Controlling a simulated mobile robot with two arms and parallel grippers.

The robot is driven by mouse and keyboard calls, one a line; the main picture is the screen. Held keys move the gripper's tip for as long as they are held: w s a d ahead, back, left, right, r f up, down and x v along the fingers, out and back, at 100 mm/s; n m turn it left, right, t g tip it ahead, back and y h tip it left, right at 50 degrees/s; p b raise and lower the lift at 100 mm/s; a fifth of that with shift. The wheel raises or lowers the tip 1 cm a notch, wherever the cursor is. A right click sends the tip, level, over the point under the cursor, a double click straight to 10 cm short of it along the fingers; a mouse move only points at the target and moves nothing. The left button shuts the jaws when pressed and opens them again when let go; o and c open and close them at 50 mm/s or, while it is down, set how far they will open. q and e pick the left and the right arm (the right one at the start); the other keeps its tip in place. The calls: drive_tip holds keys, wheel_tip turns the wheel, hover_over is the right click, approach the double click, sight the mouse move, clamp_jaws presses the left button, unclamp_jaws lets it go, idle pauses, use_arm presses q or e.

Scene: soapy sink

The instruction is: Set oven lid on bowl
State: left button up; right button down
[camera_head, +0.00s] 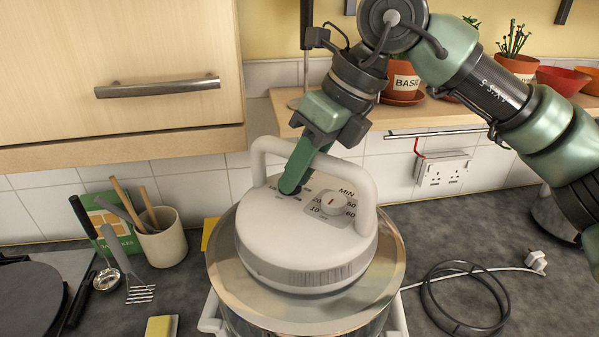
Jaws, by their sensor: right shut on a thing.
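The oven lid (300,247) is a white, round unit with a raised handle (363,192), a timer knob (335,204) and a wide shiny rim (225,272). It is over the bowl (372,328), which shows at the bottom edge in a stand with white handles. The lid hides most of the bowl, and I cannot tell whether the rim rests fully on it. My right gripper (293,184) reaches down from above and is shut on the lid at its handle; its green finger hides part of the handle. My left gripper is not in view.
To the left are a utensil pot (162,243), a ladle (107,278), a spatula (138,292) and a yellow sponge (161,327). A wooden shelf (440,112) with plant pots and a cabinet (110,60) are behind.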

sight(298, 202)
drive_tip(key=shift+f+b, duration=0.5)
drive_tip(key=shift+f, duration=0.05)
wheel_tip(298, 202, down, 3)
drive_tip(key=shift+r+b, duration=0.1)
drive_tip(key=shift+b, duration=1.05)
drive_tip(key=shift+f+b, duration=0.65)
drive_tip(key=shift+f, duration=0.1)
drive_tip(key=shift+s+b, duration=0.1)
drive_tip(key=shift+b, duration=0.35)
